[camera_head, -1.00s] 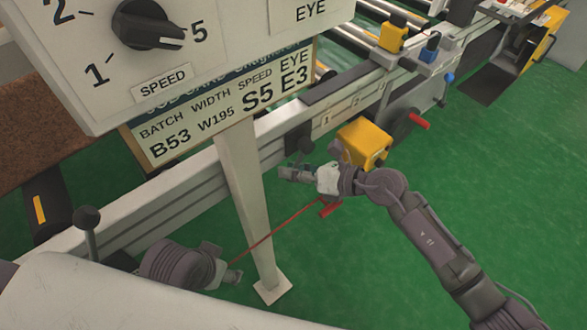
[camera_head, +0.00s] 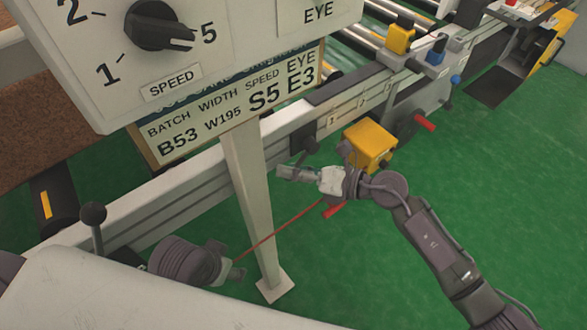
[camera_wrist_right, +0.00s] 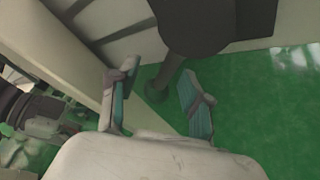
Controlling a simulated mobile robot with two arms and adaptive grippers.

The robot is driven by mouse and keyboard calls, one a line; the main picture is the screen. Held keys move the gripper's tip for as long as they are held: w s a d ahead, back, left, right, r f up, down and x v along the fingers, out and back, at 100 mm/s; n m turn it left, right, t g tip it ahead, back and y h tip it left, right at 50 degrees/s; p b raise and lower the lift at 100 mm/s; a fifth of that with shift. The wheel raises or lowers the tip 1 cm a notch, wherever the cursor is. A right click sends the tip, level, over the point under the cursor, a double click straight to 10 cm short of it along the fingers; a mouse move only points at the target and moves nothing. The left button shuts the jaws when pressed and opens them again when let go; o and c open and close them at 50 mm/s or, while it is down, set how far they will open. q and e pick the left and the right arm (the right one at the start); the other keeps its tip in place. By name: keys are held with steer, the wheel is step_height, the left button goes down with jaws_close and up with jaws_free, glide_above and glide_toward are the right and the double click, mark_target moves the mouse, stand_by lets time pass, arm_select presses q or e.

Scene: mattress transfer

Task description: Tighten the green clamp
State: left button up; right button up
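A dark clamp body (camera_head: 303,139) sits on the side of the pale rail, with a short lever hanging below it. In the right wrist view it is a large dark cylinder (camera_wrist_right: 195,25) with an arm ending in a dark green tip (camera_wrist_right: 155,93). My right gripper (camera_head: 284,173) is just below the clamp in the head view. In the right wrist view its two fingers (camera_wrist_right: 158,100) are apart, with the green tip showing between them and no clear contact. My left gripper (camera_head: 238,275) is low at the left, beside the sign post; its finger opening is unclear.
A white post (camera_head: 250,205) carrying the speed panel (camera_head: 190,85) and batch sign (camera_head: 235,105) stands between my grippers. A yellow box (camera_head: 370,143) and red handle (camera_head: 424,123) are right of the clamp. Green floor is open at right.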

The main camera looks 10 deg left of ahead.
steer(key=v, duration=1.2)
